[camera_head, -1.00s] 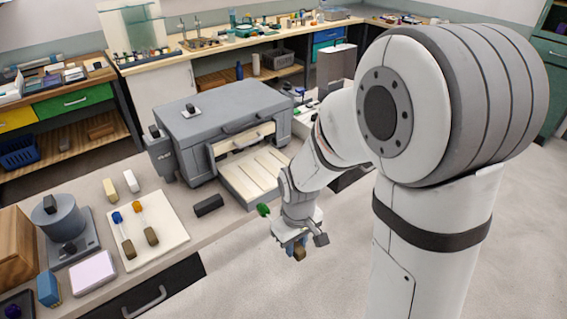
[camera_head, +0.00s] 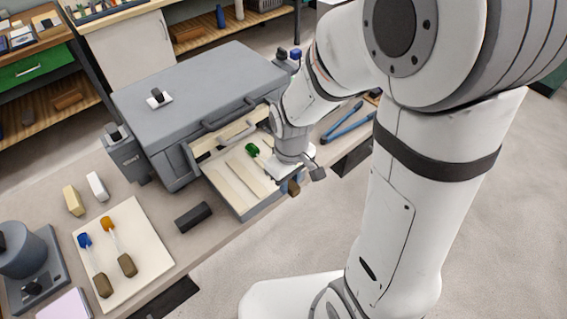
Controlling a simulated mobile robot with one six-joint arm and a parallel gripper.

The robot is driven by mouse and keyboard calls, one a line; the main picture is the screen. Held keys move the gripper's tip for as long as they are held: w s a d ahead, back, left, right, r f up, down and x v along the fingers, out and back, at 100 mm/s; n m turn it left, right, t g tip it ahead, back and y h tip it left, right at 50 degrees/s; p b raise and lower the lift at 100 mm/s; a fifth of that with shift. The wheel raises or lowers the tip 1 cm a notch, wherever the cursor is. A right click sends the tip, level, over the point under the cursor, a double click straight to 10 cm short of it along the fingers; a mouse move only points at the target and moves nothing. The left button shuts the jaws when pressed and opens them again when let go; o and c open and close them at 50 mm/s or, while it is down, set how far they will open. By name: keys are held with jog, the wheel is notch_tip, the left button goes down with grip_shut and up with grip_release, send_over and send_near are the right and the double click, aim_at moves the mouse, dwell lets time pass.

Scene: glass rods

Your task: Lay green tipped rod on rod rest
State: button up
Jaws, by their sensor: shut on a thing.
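The green tipped rod has a green tip (camera_head: 252,149) and a brown handle end (camera_head: 293,188). My gripper (camera_head: 289,177) is shut on the rod, and the wrist hides most of its middle. The green tip shows over the cream grooved shelf (camera_head: 232,192), at the front of the grey box-like unit. This shelf has raised ridges and looks like the rod rest. The brown end shows at the shelf's right front. I cannot tell whether the rod touches the shelf.
A cream board (camera_head: 150,249) on the left holds a blue tipped rod (camera_head: 95,265) and an orange tipped rod (camera_head: 116,247). A black block (camera_head: 193,217) lies between board and shelf. The grey unit (camera_head: 200,100) stands behind the shelf. Blue-handled tongs (camera_head: 348,124) lie to the right.

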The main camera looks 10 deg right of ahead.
aim_at(267, 183)
jog(key=shift+w+a+f+b, duration=0.8)
jog(key=shift+w+f, duration=0.25)
jog(key=shift+w, duration=0.15)
jog(key=shift+w+a+f+b, duration=0.65)
jog(key=shift+w+a+f, duration=0.35)
jog(key=shift+w, duration=0.25)
jog(key=shift+w+a+f+b, duration=0.75)
jog(key=shift+w+f, duration=0.35)
jog(key=shift+w, duration=0.1)
jog(key=shift+f+b, duration=0.25)
jog(key=shift+b, duration=0.05)
jog(key=o, duration=1.1)
